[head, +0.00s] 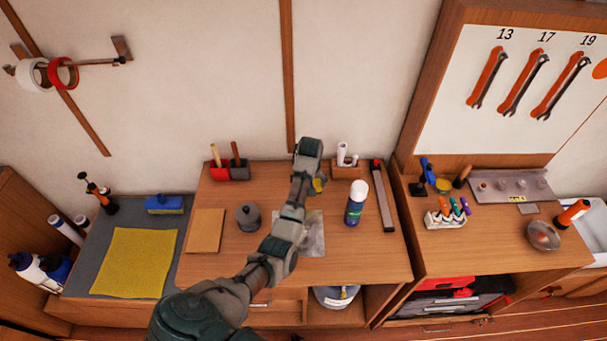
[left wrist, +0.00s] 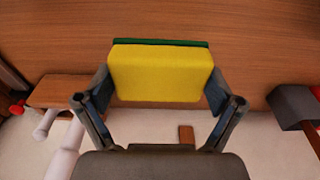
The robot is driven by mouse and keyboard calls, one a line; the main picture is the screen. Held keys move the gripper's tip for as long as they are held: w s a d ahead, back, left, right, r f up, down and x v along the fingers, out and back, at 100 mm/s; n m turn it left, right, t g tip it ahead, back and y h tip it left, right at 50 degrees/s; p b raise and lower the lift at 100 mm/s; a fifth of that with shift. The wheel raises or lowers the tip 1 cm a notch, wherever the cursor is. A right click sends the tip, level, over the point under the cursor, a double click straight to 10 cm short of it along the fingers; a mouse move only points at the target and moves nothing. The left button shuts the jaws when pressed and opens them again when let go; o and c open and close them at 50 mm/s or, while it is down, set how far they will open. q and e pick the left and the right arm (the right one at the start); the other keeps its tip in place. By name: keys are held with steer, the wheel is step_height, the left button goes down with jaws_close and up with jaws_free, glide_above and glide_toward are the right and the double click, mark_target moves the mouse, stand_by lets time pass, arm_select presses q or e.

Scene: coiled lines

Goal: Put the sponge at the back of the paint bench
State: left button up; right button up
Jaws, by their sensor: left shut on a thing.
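The sponge is yellow with a green layer along one side. In the left wrist view the sponge (left wrist: 160,73) sits between the two fingers of my left gripper (left wrist: 160,88), which is shut on it. The gripper is over the back part of the middle wooden bench (head: 345,262), close to the wall. I cannot tell whether the sponge touches the bench top. My right gripper is not in view.
A holder with white rolls (head: 346,170) stands right of the gripper, and a red and dark holder with handles (head: 230,171) stands left. A blue spray can (head: 355,203), a grey sheet (head: 313,240) and a dark pot (head: 249,217) are nearer the front.

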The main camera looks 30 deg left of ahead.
arm_select(q)
steer(key=w+a, duration=0.2)
steer(key=w+a+f+b, duration=0.1)
steer(key=w+a, duration=0.1)
steer(key=shift+w+a, duration=0.1)
steer(key=shift+w, duration=0.25)
steer(key=shift+w+a, duration=0.35)
steer(key=shift+a, duration=0.05)
steer(key=shift+w+f, duration=0.1)
steer(key=shift+f, duration=1.65)
steer(key=shift+f, duration=0.1)
steer(key=o, duration=0.7)
steer(key=r, duration=0.4)
steer(key=s+r, duration=0.1)
steer(key=r, duration=0.3)
steer(key=d+r, duration=0.1)
steer(key=r, duration=0.3)
steer(key=shift+s+r+p, duration=0.1)
steer(key=shift+s+p, duration=0.2)
